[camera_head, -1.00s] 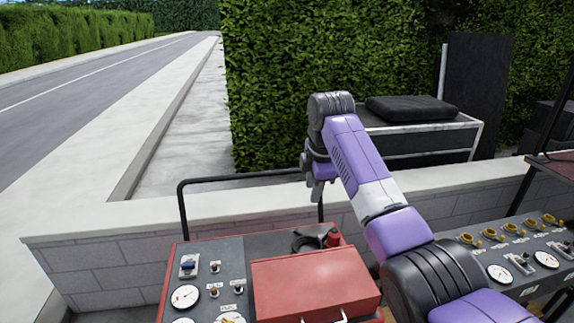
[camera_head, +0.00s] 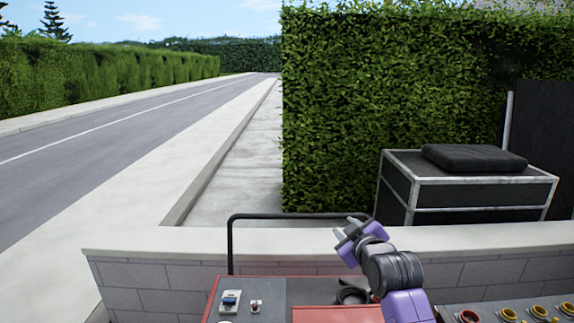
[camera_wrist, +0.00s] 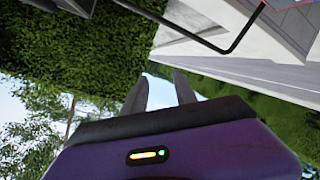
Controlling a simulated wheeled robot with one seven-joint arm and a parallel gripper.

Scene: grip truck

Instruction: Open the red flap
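The red flap (camera_head: 338,314) shows only as a strip of its far edge at the bottom of the head view, on the grey panel with a red border. Its front and handle are out of frame, and it looks shut. My gripper (camera_head: 350,232) is above and beyond the flap, near the low wall, and apart from the flap. Its two grey fingers stand apart with nothing between them in the wrist view (camera_wrist: 160,88). The flap does not show in the wrist view.
A black rail (camera_head: 231,245) rises behind the panel, beside the block wall (camera_head: 160,285). A black case with a cushion (camera_head: 472,158) stands beyond the wall, before a hedge. Space above the panels is open.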

